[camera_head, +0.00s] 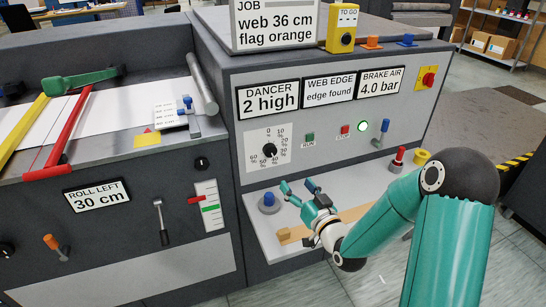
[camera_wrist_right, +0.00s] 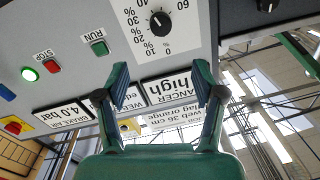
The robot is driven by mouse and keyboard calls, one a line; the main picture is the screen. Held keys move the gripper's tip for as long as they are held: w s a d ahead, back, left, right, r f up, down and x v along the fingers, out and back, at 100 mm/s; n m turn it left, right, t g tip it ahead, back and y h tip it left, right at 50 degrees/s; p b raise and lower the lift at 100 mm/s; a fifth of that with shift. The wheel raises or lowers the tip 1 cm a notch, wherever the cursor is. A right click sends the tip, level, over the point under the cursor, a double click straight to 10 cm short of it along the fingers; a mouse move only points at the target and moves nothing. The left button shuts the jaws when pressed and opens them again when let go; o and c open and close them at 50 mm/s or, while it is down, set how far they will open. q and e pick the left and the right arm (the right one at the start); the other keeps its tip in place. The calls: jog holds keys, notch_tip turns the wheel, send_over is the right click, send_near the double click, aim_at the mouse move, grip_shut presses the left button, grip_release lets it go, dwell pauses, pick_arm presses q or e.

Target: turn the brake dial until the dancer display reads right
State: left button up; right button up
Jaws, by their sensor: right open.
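The brake dial (camera_head: 269,150) is a black knob on a white plate with a percent scale from 0 to 60. It also shows at the top of the right wrist view (camera_wrist_right: 161,24); I cannot read its exact setting. The dancer display (camera_head: 268,98) reads "2 high". My right gripper (camera_head: 298,186) is open and empty, below and slightly right of the dial, above the light shelf. In the right wrist view its two fingers (camera_wrist_right: 160,82) are spread wide, apart from the knob. My left gripper is not in view.
Right of the dial are a green RUN button (camera_head: 310,138), a red STOP button (camera_head: 345,129) and a lit green lamp (camera_head: 363,126). The brake air display (camera_head: 381,84) reads 4.0 bar. A blue knob (camera_head: 268,199) and a wooden bar (camera_head: 295,236) are on the shelf.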

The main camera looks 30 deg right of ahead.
aim_at(271, 153)
jog(key=w+p, duration=0.1)
jog(key=w, duration=0.4)
jog(key=w+d+p, duration=0.1)
jog(key=w, duration=0.4)
jog(key=w+d+p, duration=0.1)
jog(key=w, duration=0.4)
jog(key=shift+d+p, duration=0.15)
jog(key=shift+p, duration=0.25)
jog(key=c, duration=1.1)
jog(key=shift+c, duration=0.2)
